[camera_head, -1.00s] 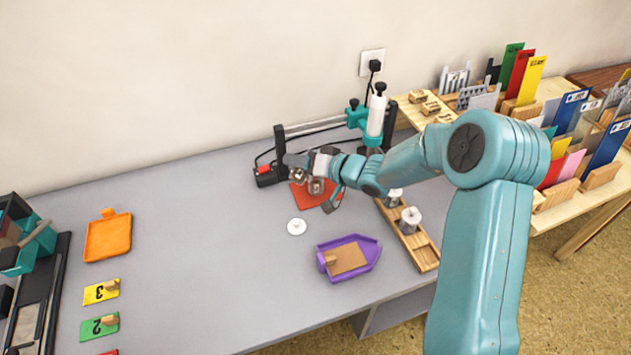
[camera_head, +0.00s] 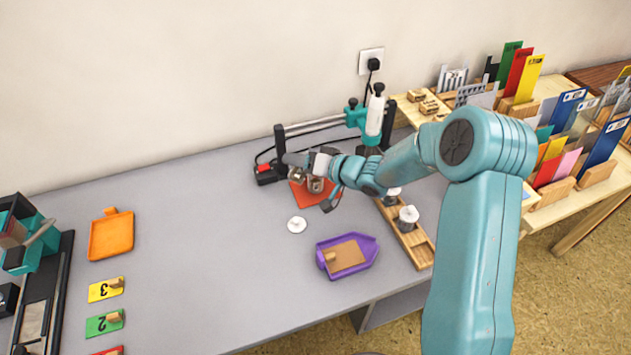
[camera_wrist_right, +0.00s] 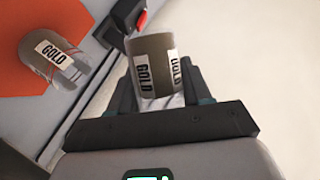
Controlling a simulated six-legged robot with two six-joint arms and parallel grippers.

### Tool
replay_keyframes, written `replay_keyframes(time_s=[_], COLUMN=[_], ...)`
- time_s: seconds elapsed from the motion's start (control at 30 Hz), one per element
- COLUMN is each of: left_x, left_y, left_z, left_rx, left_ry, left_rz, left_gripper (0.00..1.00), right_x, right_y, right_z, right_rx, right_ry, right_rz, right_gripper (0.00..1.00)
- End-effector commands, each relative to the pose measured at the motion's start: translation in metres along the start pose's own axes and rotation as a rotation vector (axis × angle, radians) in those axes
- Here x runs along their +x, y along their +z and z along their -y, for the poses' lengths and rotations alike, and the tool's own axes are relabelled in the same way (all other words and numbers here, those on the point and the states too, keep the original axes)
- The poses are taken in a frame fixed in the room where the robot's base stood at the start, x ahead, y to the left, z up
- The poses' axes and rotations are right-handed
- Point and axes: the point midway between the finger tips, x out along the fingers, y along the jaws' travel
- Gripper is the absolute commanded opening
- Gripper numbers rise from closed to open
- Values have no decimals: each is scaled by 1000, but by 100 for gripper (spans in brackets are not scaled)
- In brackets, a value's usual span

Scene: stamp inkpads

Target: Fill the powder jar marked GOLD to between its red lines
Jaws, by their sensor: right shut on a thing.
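My right gripper (camera_wrist_right: 158,92) is shut on a grey-brown can marked GOLD (camera_wrist_right: 155,60) in the right wrist view. The can also shows in the head view (camera_head: 297,172), above or beside the red mat (camera_head: 326,201). A clear-looking jar marked GOLD (camera_wrist_right: 52,55), with red lines on its wall, stands on the mat just left of the can in the wrist view; it also shows in the head view (camera_head: 316,185). Its fill level cannot be made out. The can and jar look apart. My left gripper is not in view.
A white disc (camera_head: 297,224) lies before the mat. A purple tray (camera_head: 366,258) is nearer, with a wooden rack (camera_head: 418,250) holding pots to its right. A teal-and-black press (camera_head: 358,115) stands behind. The table's left middle is clear up to an orange tray (camera_head: 110,236).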

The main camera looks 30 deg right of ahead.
Motion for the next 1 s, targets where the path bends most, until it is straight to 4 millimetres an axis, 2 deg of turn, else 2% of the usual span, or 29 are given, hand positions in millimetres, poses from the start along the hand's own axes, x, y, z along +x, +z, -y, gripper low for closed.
replay_keyframes(time_s=[0.2,0.43,1.0], left_x=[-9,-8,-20], left_y=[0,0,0], left_z=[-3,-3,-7], left_rx=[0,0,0], left_ry=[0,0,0], left_rz=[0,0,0], left_gripper=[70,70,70], right_x=[0,0,1], right_y=[0,1,2], right_z=[1,0,1], right_rx=[28,32,85], right_ry=[-11,-13,-34], right_rz=[2,2,6], right_gripper=[17,17,17])
